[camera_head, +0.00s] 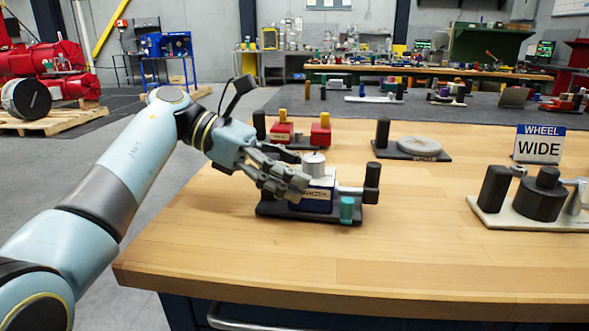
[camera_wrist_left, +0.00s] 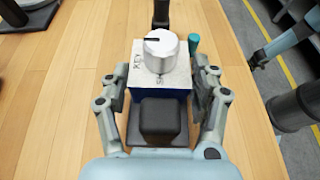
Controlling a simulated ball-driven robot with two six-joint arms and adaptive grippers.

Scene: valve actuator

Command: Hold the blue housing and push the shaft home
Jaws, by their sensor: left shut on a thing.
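The blue housing (camera_head: 316,201) stands on a dark base plate (camera_head: 275,209) near the left part of the table. It has a pale top with a silver knob (camera_head: 313,163). In the left wrist view the housing (camera_wrist_left: 160,93) sits between the fingers, with the silver knob (camera_wrist_left: 160,50) upright on top.
A teal peg (camera_head: 347,209) stands on the plate's front right. A red-block fixture (camera_head: 300,131) and a grey disc fixture (camera_head: 420,147) lie behind. A black cylinder fixture (camera_head: 540,198) and a WIDE sign (camera_head: 539,146) stand right. The table's front is clear.

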